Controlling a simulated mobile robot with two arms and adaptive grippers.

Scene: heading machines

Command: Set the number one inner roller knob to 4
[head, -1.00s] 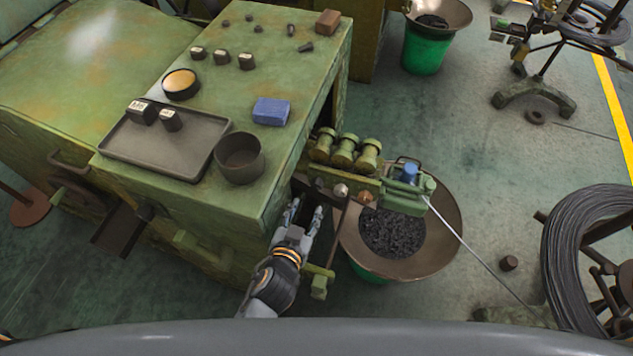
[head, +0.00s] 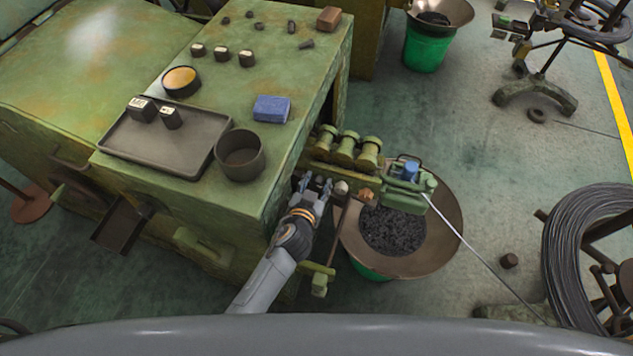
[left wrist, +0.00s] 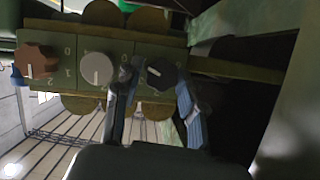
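A green roller unit (head: 325,173) sticks out from the right side of the green machine. Its front carries a row of three knobs: a black one (left wrist: 161,73), a grey one (left wrist: 97,68) and a brown one (left wrist: 36,60). In the head view I see the grey knob (head: 341,188) and the brown knob (head: 366,194); my gripper hides the black one. Numbers are marked around the knobs, but which is number one I cannot tell. My left gripper (head: 317,184) is open, its blue-grey fingers (left wrist: 157,96) on either side of the black knob. My right gripper is not in view.
A wide pan of dark bits (head: 440,233) stands below right. A thin wire (head: 472,252) runs to a coil (head: 585,240). A tray (head: 190,155) and cup (head: 240,160) stand on the machine top.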

